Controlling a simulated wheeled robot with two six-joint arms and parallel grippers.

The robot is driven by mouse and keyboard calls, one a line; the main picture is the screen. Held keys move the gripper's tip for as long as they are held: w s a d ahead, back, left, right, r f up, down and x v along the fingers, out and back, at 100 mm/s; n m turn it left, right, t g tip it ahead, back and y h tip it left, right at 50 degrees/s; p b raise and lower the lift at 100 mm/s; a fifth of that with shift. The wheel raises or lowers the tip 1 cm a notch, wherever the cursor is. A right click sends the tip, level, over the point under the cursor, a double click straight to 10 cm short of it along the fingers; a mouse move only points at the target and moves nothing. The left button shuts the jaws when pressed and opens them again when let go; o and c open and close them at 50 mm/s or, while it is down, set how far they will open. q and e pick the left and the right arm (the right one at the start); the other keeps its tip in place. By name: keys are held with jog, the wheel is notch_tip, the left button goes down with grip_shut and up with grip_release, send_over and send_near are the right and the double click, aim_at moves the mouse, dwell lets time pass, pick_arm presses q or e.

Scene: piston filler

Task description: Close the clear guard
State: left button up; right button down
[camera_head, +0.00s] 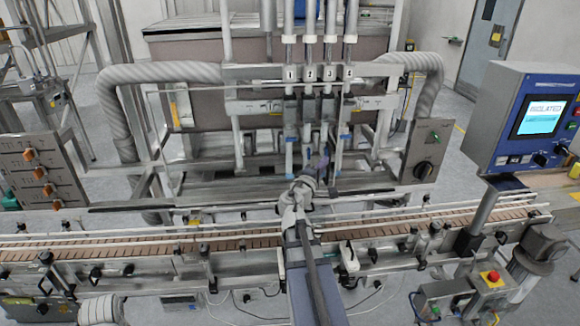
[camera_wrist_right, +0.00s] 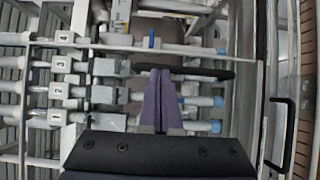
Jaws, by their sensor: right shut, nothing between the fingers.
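The clear pane of the guard is hard to make out against the filler, and I cannot tell how far it stands open. A long dark bar (camera_head: 345,195) runs low across the machine front in the head view, partly hidden by my right arm. My right gripper (camera_head: 322,162) is in front of the numbered filling cylinders, above the conveyor. In the right wrist view its two purple fingers (camera_wrist_right: 159,98) are together with nothing between them. A black bar (camera_wrist_right: 205,73) passes close by the fingertips; I cannot tell whether they touch. My left gripper is out of view.
The slatted conveyor (camera_head: 420,217) runs across the front, with rails and brackets. A blue control panel (camera_head: 535,115) stands at right, above a red stop button (camera_head: 492,277). A switch box (camera_head: 425,145) and valve panel (camera_head: 40,170) flank the machine. A black handle (camera_wrist_right: 291,135) shows in the wrist view.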

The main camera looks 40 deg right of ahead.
jog(key=s+d, duration=0.6)
jog(key=d, duration=0.3)
jog(key=s+d, duration=0.6)
jog(key=d, duration=0.4)
jog(key=shift+s, duration=0.25)
